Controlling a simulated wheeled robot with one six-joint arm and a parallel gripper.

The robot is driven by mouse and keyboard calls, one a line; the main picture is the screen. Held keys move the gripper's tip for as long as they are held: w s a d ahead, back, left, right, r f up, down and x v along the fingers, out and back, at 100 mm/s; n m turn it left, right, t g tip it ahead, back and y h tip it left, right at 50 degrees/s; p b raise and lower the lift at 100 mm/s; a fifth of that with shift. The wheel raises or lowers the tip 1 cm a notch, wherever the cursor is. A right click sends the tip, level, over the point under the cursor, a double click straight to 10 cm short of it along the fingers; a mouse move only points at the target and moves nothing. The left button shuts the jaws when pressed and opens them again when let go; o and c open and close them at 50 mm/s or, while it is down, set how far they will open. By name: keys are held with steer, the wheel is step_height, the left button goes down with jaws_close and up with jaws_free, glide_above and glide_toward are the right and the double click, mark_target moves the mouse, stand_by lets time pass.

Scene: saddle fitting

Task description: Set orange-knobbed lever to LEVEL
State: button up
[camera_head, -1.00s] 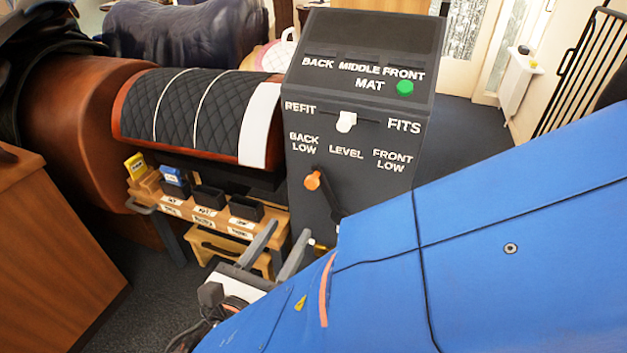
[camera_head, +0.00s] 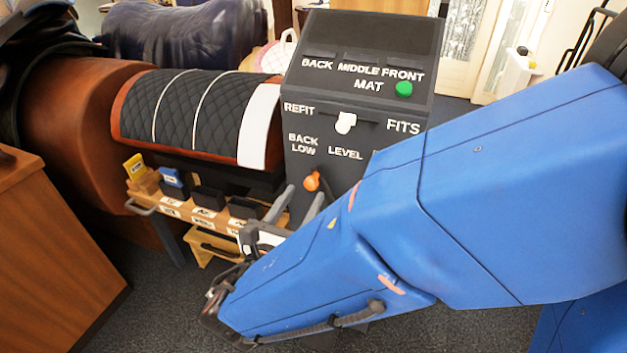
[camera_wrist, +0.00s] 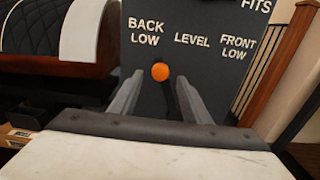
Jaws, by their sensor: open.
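The orange-knobbed lever (camera_head: 312,181) is on the front of the dark grey console (camera_head: 359,80). Its knob sits under the BACK LOW side, left of the LEVEL label (camera_head: 345,153). In the wrist view the orange knob (camera_wrist: 160,71) shows between and beyond my fingertips, below and between BACK LOW and LEVEL (camera_wrist: 192,40). Its dark arm slopes down to the right. My gripper (camera_head: 304,200) is open, its two grey fingers on either side of the knob's line of sight. In the wrist view my gripper (camera_wrist: 161,85) is empty; contact with the knob cannot be told.
A white slider knob (camera_head: 346,123) and a green button (camera_head: 403,89) are higher on the console. A small wooden bench (camera_head: 168,211) with dark bins stands to the left, by a quilted pad (camera_head: 190,110) on a brown form. Grey floor is clear in front.

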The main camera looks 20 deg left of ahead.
mark_target(309, 186)
steer(key=shift+w+d, duration=0.15)
steer(key=shift+w, duration=1.4)
steer(key=shift+w+d, duration=0.1)
steer(key=shift+w, duration=1.4)
jaws_close()
